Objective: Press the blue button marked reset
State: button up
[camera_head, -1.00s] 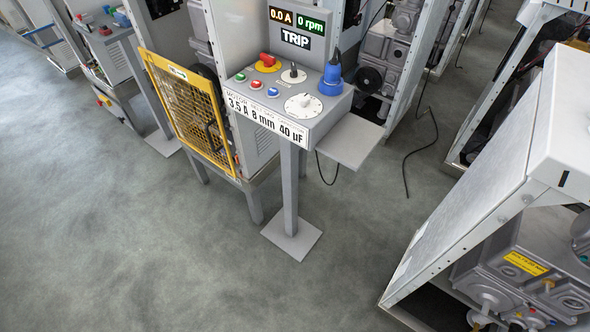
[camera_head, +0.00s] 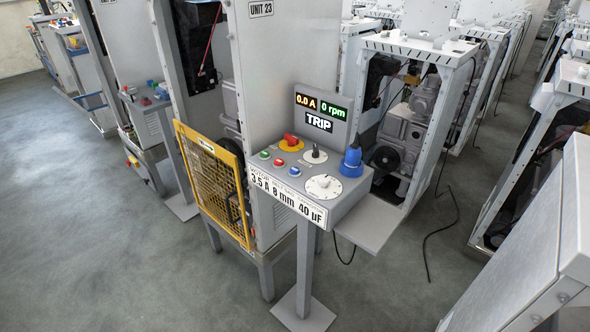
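A small blue button (camera_head: 294,171) sits on the sloped top of a grey control panel (camera_head: 340,205), at the right end of a row with a green button (camera_head: 264,155) and a red button (camera_head: 279,162). Any marking on the blue button is too small to read. A display (camera_head: 320,112) behind the buttons reads 0.0 A, 0 rpm and TRIP. My gripper is not in view.
A red rotary switch (camera_head: 291,141), a black-handled knob (camera_head: 315,154), a white dial (camera_head: 324,187) and a blue plug (camera_head: 352,160) share the panel. A yellow mesh guard (camera_head: 213,185) stands left. A white cabinet (camera_head: 540,240) stands at right. Floor at front left is clear.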

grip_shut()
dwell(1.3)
